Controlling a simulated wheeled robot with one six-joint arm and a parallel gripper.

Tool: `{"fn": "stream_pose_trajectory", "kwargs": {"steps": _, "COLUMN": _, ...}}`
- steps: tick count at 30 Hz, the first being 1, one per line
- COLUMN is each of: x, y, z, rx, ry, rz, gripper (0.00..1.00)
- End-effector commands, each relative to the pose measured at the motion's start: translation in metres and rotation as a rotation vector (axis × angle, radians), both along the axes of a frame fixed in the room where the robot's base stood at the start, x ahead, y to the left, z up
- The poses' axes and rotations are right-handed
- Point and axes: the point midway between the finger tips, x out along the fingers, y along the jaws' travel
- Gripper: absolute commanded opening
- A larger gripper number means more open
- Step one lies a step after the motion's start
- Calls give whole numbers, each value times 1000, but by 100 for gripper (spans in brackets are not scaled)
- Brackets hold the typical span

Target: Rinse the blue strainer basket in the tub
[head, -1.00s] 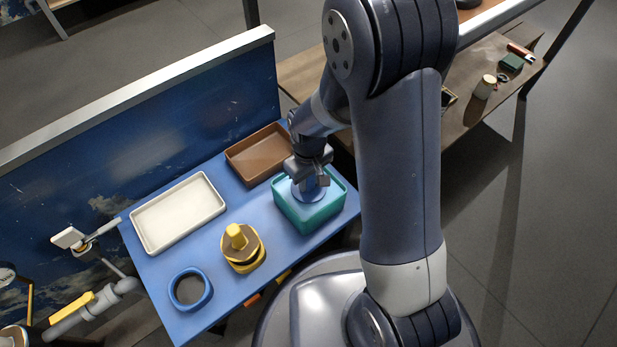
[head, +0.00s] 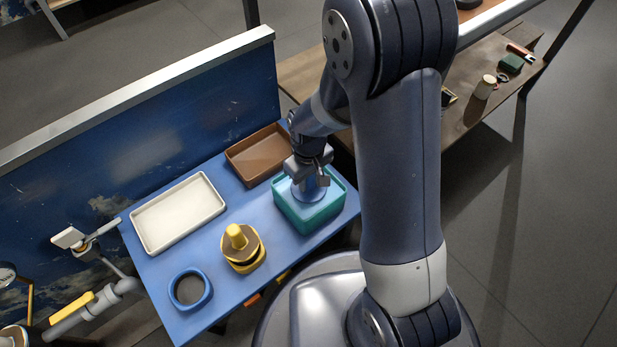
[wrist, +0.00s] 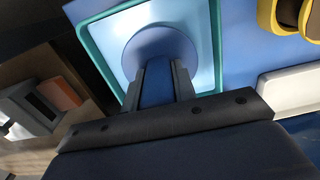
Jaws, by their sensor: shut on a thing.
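The tub is a teal, square-rimmed container (head: 312,217) at the right end of the blue table, holding pale blue liquid. My gripper (head: 310,178) points down over it. In the wrist view, my gripper's fingers (wrist: 158,78) are closed on the upright blue handle of the blue strainer basket (wrist: 160,48). The basket shows as a round blue form within the tub's rim (wrist: 88,50), and its blue edge also shows below the gripper in the head view (head: 311,194). Its underside is hidden, so I cannot tell how deep it sits.
A brown tray (head: 262,152) stands right behind the tub, and a white tray (head: 178,212) lies to the left. A yellow-and-brown object (head: 241,248) and a blue ring-shaped holder (head: 190,289) stand at the front. A blue panel (head: 140,130) rises behind the table.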

Motion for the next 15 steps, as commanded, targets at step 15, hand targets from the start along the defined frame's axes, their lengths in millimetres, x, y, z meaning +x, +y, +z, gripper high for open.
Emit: {"fn": "stream_pose_trajectory", "kwargs": {"steps": 15, "x": 0, "y": 0, "z": 60, "rx": 1, "ry": -1, "rz": 0, "gripper": 0}}
